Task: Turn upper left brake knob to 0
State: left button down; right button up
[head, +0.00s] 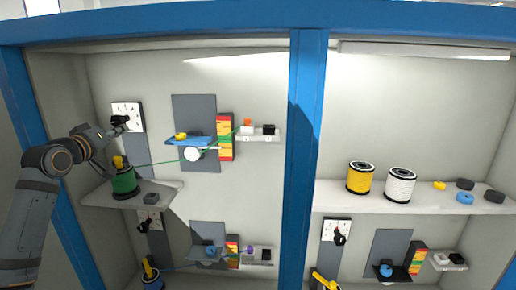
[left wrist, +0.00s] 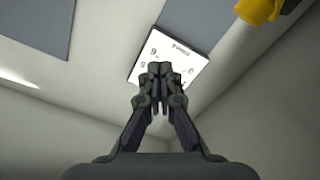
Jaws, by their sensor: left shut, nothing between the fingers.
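The upper left brake dial is a white plate (head: 127,109) with dark marks on the back wall, at the upper left in the head view. In the left wrist view its plate (left wrist: 175,50) is tilted, with numbers along its edge. My left gripper (head: 119,122) is in front of the lower part of this plate. Its fingers (left wrist: 160,68) are together with nothing between them and overlap the plate's lower left. The knob itself is not clearly seen; the fingers cover that area. Whether they touch it I cannot tell. My right gripper is not in view.
A green cable spool (head: 124,182) with a yellow top stands on the shelf below the dial. A green cable runs from it past a white round part (head: 193,154). Blue posts (head: 304,120) frame the cabinet. Another dial (head: 149,221) is below the shelf.

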pick_arm(q)
jog(key=shift+d, duration=0.1)
dwell(0.4)
jog(key=s+b, duration=0.5)
jog(key=s, duration=0.1)
jog(key=shift+f, duration=0.2)
